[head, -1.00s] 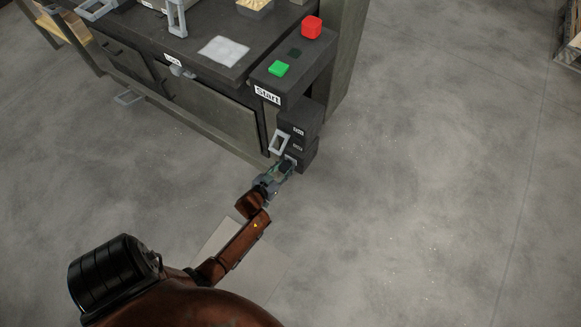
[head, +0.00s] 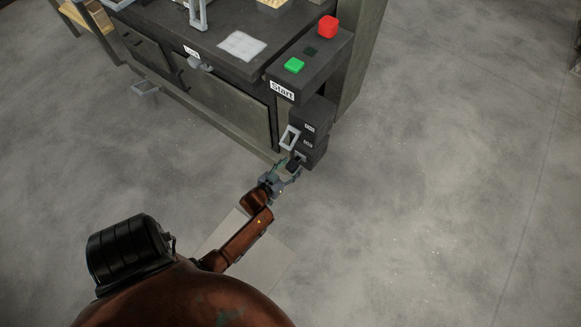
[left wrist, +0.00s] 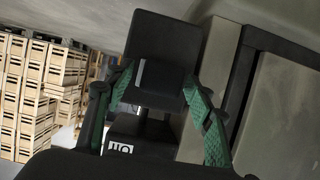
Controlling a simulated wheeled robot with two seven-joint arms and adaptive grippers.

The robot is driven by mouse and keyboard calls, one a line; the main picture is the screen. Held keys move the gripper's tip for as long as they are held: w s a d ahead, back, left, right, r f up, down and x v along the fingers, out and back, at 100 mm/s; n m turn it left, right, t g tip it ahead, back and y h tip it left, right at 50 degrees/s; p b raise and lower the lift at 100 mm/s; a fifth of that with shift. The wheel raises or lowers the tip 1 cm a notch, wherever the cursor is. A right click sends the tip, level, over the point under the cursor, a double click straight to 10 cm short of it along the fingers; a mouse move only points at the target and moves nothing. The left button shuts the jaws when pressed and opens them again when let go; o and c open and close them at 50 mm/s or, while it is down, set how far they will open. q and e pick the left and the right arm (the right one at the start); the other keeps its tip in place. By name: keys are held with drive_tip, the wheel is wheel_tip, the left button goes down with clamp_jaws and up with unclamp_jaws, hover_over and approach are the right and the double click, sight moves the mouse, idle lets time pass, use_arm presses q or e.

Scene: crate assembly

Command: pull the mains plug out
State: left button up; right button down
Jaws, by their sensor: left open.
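The mains plug looks like the dark block (head: 293,165) at the lower front of the black switch box (head: 316,122), below the Start panel. In the left wrist view a black block (left wrist: 165,42) with a grey patch stands between the green fingers; I take it to be the plug. My left gripper (head: 286,169) is open at this block, with one finger on each side of it. It also shows in the left wrist view (left wrist: 158,95). Whether the fingers touch the block I cannot tell. My right gripper is not in view.
A grey lever handle (head: 289,138) sticks out just above the gripper. Above it are the Start panel (head: 310,66) with a green button (head: 294,65) and a red button (head: 328,27). The dark workbench (head: 225,95) stands to the left. The floor to the right is clear.

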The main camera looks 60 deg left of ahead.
sight(291, 166)
use_arm(q)
drive_tip(key=shift+r, duration=0.1)
wheel_tip(291, 166, up, 10)
drive_tip(key=shift+f, duration=0.1)
idle(0.3)
idle(0.4)
